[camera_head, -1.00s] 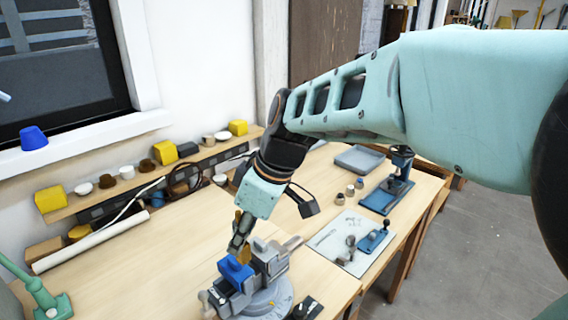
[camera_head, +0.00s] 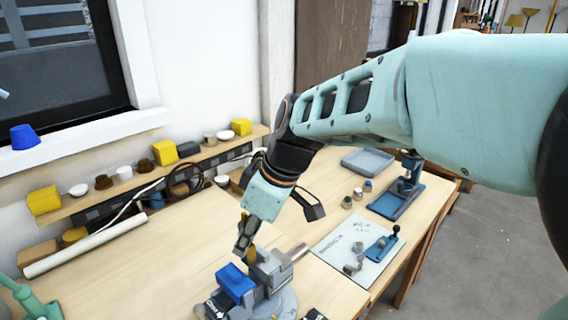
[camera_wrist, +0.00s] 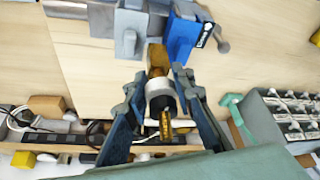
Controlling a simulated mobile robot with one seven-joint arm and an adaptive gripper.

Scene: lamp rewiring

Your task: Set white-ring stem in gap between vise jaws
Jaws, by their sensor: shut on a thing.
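The white-ring stem (camera_wrist: 154,84) shows in the wrist view between my fingers, with a white ring, a dark collar and brass-coloured ends. My gripper (camera_wrist: 155,88) is shut on it. In the head view my gripper (camera_head: 243,245) is just above and behind the vise (camera_head: 274,272). The vise (camera_wrist: 130,22) also shows at the top of the wrist view, with a grey jaw on the left and a blue jaw (camera_wrist: 183,36) on the right. The stem's far brass end points toward the gap between them. I cannot tell whether it touches a jaw.
A pale mat (camera_head: 345,250) with small metal parts lies right of the vise. A blue press (camera_head: 396,195) and grey tray (camera_head: 365,160) stand farther back. A shelf of caps (camera_head: 150,170) runs along the wall. The bench left of the vise is largely clear.

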